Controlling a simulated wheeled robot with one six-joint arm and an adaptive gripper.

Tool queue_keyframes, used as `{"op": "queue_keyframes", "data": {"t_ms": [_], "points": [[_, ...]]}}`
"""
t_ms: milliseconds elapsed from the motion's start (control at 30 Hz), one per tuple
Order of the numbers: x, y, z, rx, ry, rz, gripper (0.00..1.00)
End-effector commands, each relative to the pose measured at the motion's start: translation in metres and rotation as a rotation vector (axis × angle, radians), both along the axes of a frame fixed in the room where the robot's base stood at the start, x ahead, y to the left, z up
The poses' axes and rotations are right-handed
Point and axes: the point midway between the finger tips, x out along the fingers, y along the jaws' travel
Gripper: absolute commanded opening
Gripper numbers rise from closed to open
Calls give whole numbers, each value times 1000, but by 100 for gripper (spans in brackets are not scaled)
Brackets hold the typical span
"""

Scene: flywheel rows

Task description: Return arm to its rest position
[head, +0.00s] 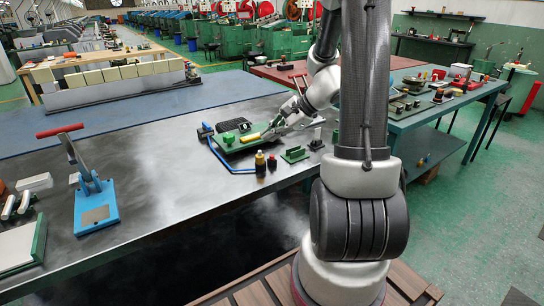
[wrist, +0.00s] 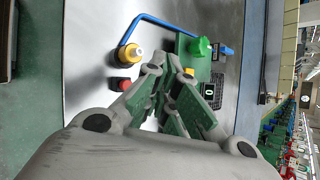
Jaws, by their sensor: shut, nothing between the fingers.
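My arm rises at the right of the head view and reaches over the dark metal table (head: 150,172). My gripper (head: 272,131) is at the arm's far end, low over a green board (head: 232,143). In the wrist view my gripper (wrist: 168,72) has its fingers drawn together at the tips, with nothing seen between them. A yellow block (head: 250,138) lies on the board close to the fingertips; the wrist view shows it partly hidden behind the fingers. A green knob (wrist: 201,47) stands on the board beside them. Whether the fingers touch the board I cannot tell.
A blue lever press (head: 95,205) is at left. A cluttered blue-green bench (head: 415,115) is at right.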

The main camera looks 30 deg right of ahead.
Motion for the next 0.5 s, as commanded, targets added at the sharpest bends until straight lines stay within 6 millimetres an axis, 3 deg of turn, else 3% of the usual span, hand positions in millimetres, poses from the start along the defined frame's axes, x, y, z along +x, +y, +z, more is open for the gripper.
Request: {"op": "queue_keyframes", "data": {"t_ms": [133,500], "points": [[0,0,9,-1,0,0,0],[0,0,10,0,1,1,0]]}}
